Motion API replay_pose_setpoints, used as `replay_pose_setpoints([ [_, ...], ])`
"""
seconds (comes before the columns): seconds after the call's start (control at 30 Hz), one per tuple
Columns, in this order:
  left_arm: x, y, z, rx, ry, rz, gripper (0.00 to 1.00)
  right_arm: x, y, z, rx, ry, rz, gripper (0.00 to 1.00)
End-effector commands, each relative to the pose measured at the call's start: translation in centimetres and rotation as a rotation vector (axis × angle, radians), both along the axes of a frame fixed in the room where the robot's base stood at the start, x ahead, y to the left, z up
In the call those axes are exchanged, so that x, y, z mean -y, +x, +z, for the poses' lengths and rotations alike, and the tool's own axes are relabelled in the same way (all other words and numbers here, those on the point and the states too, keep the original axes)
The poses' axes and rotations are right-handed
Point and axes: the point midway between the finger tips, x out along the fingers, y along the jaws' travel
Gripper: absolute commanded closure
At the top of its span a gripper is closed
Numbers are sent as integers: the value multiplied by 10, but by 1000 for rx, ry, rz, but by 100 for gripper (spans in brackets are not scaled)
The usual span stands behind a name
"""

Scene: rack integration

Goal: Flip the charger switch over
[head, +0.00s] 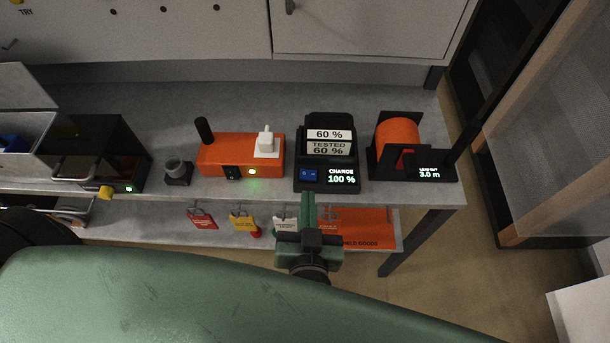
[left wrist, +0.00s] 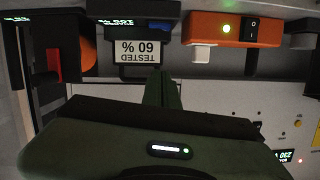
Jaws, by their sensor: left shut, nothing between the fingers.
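The charger (head: 328,160) is a black unit on the grey bench, with a lit display reading "CHARGE 100 %" and labels reading "60 %" and "TESTED 60 %". Its blue rocker switch (head: 309,175) sits on the front left of the charger. My green left gripper (head: 308,198) is shut and empty, its tips just in front of the charger and below the switch. Whether they touch it cannot be told. My right gripper is not in view.
An orange box (head: 215,150) with a black switch and white plug stands left of the charger. An orange reel (head: 397,137) in a black stand, reading "3.0 m", stands close on the right. Coloured tags (head: 241,220) hang below the bench's front edge.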

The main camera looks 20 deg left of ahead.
Motion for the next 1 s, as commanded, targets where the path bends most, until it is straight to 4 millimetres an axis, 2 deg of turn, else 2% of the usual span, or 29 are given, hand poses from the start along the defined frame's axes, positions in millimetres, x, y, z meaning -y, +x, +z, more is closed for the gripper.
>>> replay_pose_setpoints([
  [0.17, -1, 3, 0, -1, 2, -1, 100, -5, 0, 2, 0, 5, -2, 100],
  [0.27, -4, 13, -1, 2, 5, -1, 100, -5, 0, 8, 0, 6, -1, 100],
  [0.7, -31, 96, -20, 0, 5, -1, 100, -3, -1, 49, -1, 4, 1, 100],
  [0.8, -33, 92, -41, -6, 8, -4, 100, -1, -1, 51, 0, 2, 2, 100],
  [1.0, -35, 91, -60, -4, 4, -3, 100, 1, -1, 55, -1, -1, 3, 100],
])
